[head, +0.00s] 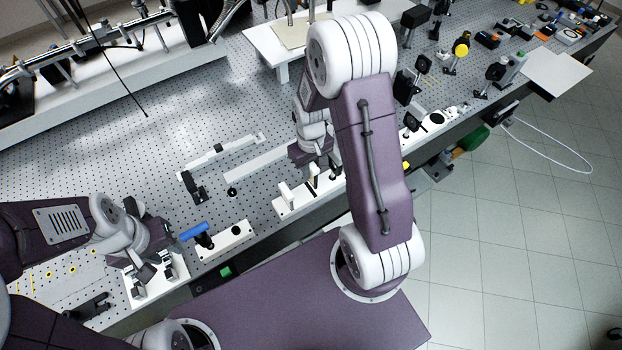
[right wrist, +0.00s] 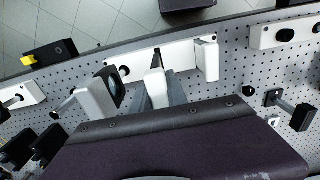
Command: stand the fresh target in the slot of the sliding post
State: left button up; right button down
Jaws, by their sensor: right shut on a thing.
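My right gripper (right wrist: 158,90) is shut on a narrow white piece (right wrist: 154,84), just above a white base plate (right wrist: 140,55) near the table edge. I cannot tell for sure whether this piece is the fresh target. A white upright block (right wrist: 207,60) stands on the plate beside the piece. It also shows in the head view (head: 287,194). The slot of the sliding post cannot be made out. My left gripper (head: 152,268) is open and empty above a white base at lower left.
A white block with a dark round face (right wrist: 97,100) stands close beside my right gripper.

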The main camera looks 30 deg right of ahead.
notch_tip(320, 180, up, 4)
jog(key=p, duration=0.4)
dwell(0.3)
